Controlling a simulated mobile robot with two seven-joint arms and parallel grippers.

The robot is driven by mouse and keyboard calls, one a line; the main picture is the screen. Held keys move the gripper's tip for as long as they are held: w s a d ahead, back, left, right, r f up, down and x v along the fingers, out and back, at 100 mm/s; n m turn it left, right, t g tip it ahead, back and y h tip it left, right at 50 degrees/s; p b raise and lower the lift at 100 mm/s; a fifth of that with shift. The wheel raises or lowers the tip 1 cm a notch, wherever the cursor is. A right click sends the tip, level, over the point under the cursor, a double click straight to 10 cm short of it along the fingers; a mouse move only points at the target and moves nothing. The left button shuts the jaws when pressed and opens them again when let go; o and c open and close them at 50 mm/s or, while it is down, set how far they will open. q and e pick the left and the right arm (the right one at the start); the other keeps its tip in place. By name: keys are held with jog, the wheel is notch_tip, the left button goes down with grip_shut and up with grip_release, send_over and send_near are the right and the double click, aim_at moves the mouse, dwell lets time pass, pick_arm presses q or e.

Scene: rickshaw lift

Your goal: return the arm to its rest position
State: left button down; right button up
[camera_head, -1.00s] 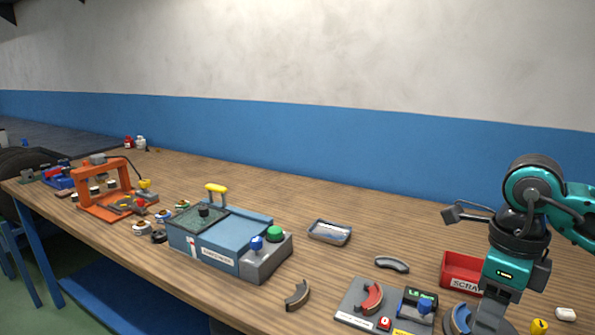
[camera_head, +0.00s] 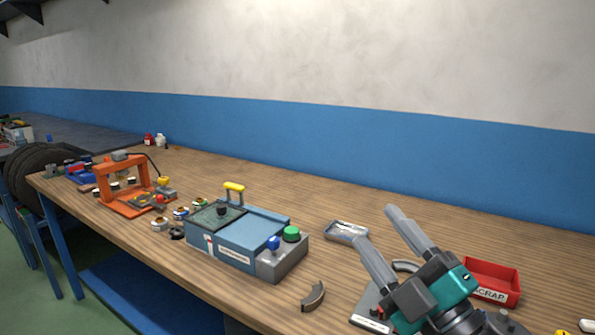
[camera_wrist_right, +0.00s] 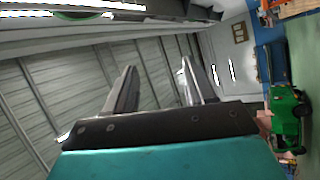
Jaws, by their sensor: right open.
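My right gripper (camera_head: 383,237) is open at the lower right of the head view, above the workbench. Its two grey fingers point up and to the left, spread apart with nothing between them. In the right wrist view the gripper (camera_wrist_right: 160,85) also shows open and empty, with the ceiling and upper walls of the hall behind it. The teal wrist hides part of the bench top, including most of a grey fixture plate (camera_head: 368,306). My left gripper is not in view.
A blue machine (camera_head: 240,240) with a yellow handle stands mid-bench. An orange press (camera_head: 122,184) stands farther left. A small grey tray (camera_head: 346,231), a red scrap bin (camera_head: 492,280) and a dark curved piece (camera_head: 313,296) lie near my right arm. The bench's back strip is clear.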

jog(key=s+d+f+m+g+h, duration=0.1)
jog(key=d+f+m+g+h, duration=0.2)
jog(key=d+f+m+h, duration=0.45)
jog(key=s+d+f+m+g+h, duration=0.25)
jog(key=f+m+h, duration=0.35)
jog(key=f, duration=0.4)
jog(key=s+f+m+g+y, duration=0.2)
jog(key=s+f+m+g, duration=0.2)
jog(key=s+f+g, duration=1.05)
jog(key=w+a+f+t+y, duration=0.1)
jog(key=w+a+f+t, duration=0.2)
jog(key=t, duration=0.8)
notch_tip(320, 180, down, 5)
jog(key=shift+w+a+r+y, duration=0.1)
jog(key=shift+w+a+y, duration=0.2)
jog(key=shift+w, duration=0.7)
jog(key=shift+n, duration=0.25)
